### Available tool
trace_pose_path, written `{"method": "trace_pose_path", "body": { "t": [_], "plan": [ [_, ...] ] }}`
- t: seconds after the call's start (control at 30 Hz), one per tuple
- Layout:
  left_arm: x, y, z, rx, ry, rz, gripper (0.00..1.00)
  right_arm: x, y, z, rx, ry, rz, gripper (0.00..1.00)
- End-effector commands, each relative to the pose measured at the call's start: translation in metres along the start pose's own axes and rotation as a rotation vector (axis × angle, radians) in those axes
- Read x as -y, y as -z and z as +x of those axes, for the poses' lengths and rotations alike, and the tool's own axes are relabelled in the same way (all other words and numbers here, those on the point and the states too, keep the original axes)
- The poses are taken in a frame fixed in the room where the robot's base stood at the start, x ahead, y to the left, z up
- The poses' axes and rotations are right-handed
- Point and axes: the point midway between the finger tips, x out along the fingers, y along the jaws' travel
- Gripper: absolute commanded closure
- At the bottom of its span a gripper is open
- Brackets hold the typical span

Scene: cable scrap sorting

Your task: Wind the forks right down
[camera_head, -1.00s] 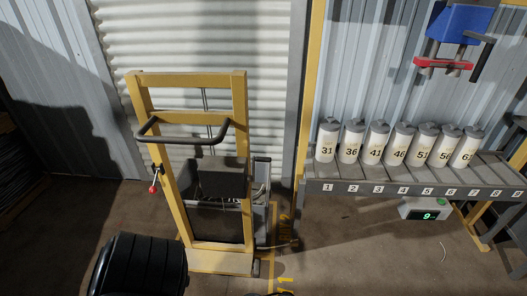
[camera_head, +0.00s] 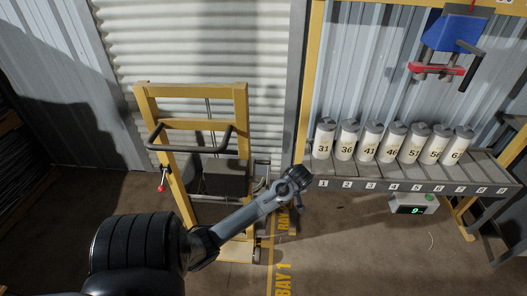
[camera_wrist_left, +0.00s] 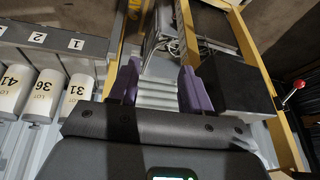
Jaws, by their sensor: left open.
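A yellow-framed hand stacker (camera_head: 241,125) with a black push bar (camera_head: 190,149) stands before the roller shutter. A red knob (camera_head: 163,172) on a short crank sits at its left post; it also shows in the left wrist view (camera_wrist_left: 299,84). A dark box-like part (camera_head: 226,178) sits low between the posts. The forks cannot be made out clearly. My left gripper (camera_head: 298,190) is to the right of the stacker, well away from the knob. In the left wrist view its purple fingers (camera_wrist_left: 160,90) are apart, with nothing visibly held.
A grey roller bench (camera_head: 400,183) with several numbered white canisters (camera_head: 372,142) stands at the right, close to my left gripper. A small display box (camera_head: 413,205) hangs below it. A blue and red device (camera_head: 455,35) is above. Floor in front is clear.

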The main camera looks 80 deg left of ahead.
Motion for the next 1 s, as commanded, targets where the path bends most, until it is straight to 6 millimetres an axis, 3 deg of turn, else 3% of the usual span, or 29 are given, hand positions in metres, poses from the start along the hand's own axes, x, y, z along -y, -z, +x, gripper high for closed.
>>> {"method": "trace_pose_path", "body": {
  "t": [0.03, 0.1, 0.2, 0.3, 0.5, 0.67, 1.0],
  "plan": [
    [0.012, 0.056, -0.020, 0.018, 0.028, -0.206, 0.52, -0.001, 0.008, -0.026, 0.000, -0.001, -0.001, 1.00],
    [0.031, 0.106, -0.026, 0.061, 0.060, -0.479, 0.52, -0.002, 0.013, -0.041, -0.001, -0.002, -0.002, 1.00],
    [0.056, 0.155, -0.034, 0.140, 0.099, -0.816, 0.52, -0.003, 0.019, -0.059, -0.003, -0.001, -0.002, 1.00],
    [0.073, 0.184, -0.040, 0.223, 0.131, -1.076, 0.52, -0.003, 0.024, -0.071, -0.004, 0.000, -0.001, 1.00],
    [0.088, 0.204, -0.044, 0.345, 0.179, -1.359, 0.52, -0.003, 0.027, -0.083, -0.003, 0.000, 0.000, 1.00],
    [0.090, 0.203, -0.036, 0.373, 0.192, -1.418, 0.52, -0.003, 0.027, -0.084, -0.003, 0.001, 0.001, 1.00],
    [0.086, 0.184, 0.011, 0.372, 0.193, -1.415, 0.52, -0.003, 0.025, -0.078, -0.001, 0.001, 0.001, 1.00]
  ]
}}
